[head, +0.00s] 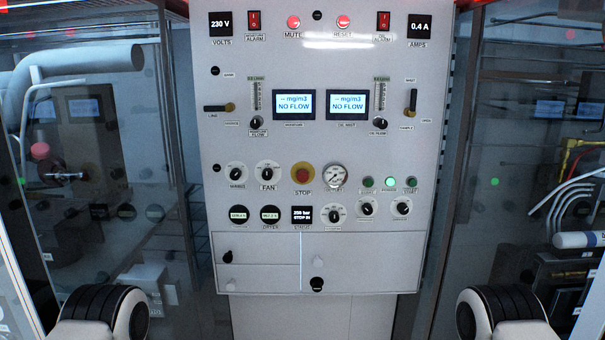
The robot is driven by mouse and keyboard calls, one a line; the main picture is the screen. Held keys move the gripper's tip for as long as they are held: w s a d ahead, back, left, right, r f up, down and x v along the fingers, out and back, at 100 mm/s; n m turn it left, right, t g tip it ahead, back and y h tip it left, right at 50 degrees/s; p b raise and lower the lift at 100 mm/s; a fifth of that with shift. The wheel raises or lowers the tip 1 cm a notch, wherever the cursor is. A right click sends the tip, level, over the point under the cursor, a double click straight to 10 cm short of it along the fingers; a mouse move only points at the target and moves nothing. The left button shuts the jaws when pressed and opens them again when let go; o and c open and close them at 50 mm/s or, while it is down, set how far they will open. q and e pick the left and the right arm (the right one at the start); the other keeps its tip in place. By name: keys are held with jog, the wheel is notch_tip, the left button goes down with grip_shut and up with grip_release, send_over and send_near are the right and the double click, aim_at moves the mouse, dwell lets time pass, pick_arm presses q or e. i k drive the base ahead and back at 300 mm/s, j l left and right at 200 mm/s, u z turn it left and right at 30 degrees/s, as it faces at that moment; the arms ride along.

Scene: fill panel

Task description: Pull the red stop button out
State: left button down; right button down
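The red stop button (302,175) sits on a yellow round base in the lower middle of the white panel (320,150), above the label STOP. Nothing covers it. A small status display (302,214) below it reads "250 bar" and what looks like "STOP IN". Parts of my two arms show at the bottom left and bottom right corners, well apart from the panel. Neither gripper shows in the head view.
A pressure gauge (334,175) is just right of the button, and a FAN knob (267,173) is to its left. Green lamps (389,183) sit further right. Glass-fronted cabinets flank the panel.

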aim_at(302, 175)
jog(key=i, duration=1.25)
